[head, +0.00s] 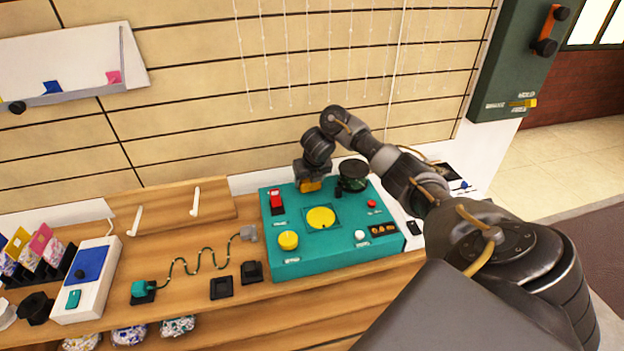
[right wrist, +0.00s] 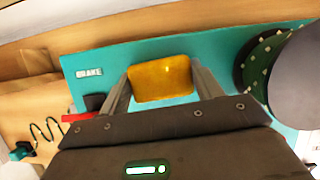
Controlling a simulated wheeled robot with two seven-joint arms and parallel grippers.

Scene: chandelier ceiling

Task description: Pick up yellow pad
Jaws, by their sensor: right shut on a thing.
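The yellow pad (head: 311,186) is at the back of the teal control panel (head: 290,258), behind a round yellow disc. In the right wrist view the yellow pad (right wrist: 160,76) is a rounded yellow-orange block between my fingers, near a "BRAKE" label. My right gripper (head: 311,178) reaches down from above and is shut on the pad, a finger at each side; it also shows in the right wrist view (right wrist: 161,88). I cannot tell whether the pad touches the panel. My left gripper is not in view.
A dark green round part (head: 353,175) stands close to the right of my gripper, and a red switch (head: 276,202) is to its left. A yellow knob (head: 288,240) and several small controls are on the panel. A slatted wall rises behind.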

